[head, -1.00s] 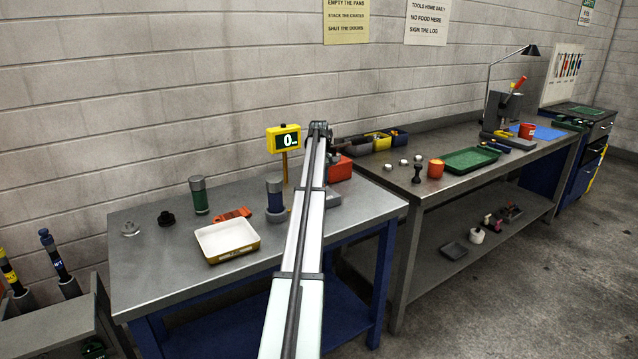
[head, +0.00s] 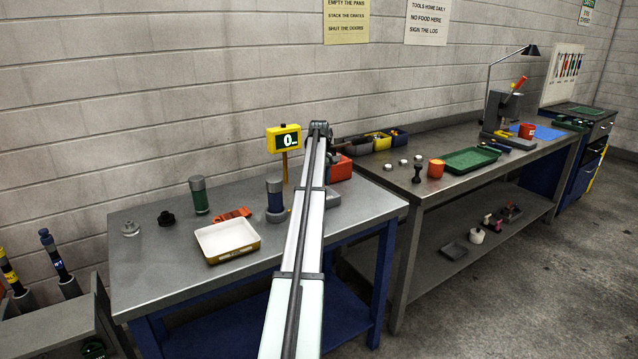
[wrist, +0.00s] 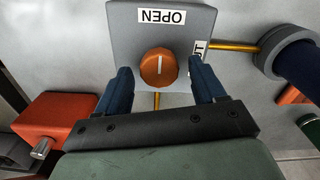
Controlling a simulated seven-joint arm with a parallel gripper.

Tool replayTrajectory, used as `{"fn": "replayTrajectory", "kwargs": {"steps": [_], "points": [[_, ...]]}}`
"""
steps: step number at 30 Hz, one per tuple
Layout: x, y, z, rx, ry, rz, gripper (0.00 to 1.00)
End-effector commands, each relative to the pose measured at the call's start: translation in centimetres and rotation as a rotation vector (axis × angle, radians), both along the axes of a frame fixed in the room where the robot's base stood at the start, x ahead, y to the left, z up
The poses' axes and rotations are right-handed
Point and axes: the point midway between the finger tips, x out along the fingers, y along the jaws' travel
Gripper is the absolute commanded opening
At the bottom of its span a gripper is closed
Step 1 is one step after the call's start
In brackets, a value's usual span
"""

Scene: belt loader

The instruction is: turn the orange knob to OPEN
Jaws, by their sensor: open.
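The orange knob (wrist: 158,67) sits on a grey box (wrist: 122,22) in the wrist view. Its white line runs straight up and down the picture, lined up with the OPEN label (wrist: 161,16), which appears upside down. A second label (wrist: 198,48), at the right, is partly hidden by a finger; its last letters read "UT". My gripper (wrist: 161,82) is open, with one dark blue finger on each side of the knob and visible gaps between. In the head view my arm hides the knob and gripper.
Brass rods (wrist: 232,47) leave the box, one toward a blue cylinder (wrist: 305,60) on a grey base. A red block (wrist: 58,118) lies left. In the head view, a yellow display (head: 284,139) reads 0 and a cream tray (head: 227,253) sits on the bench.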

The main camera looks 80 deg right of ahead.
Motion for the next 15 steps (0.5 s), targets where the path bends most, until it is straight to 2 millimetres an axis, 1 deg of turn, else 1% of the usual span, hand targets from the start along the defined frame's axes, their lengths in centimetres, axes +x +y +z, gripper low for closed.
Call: {"fn": "replayTrajectory", "kwargs": {"steps": [5, 11, 15], "points": [[0.0, -0.1, 1.5, -0.001, 0.0, 0.0, 0.69], [0.0, -0.2, 5.2, -0.003, -0.001, 0.0, 0.69], [0.0, -0.2, 8.0, -0.001, 0.0, 0.0, 0.69]]}}
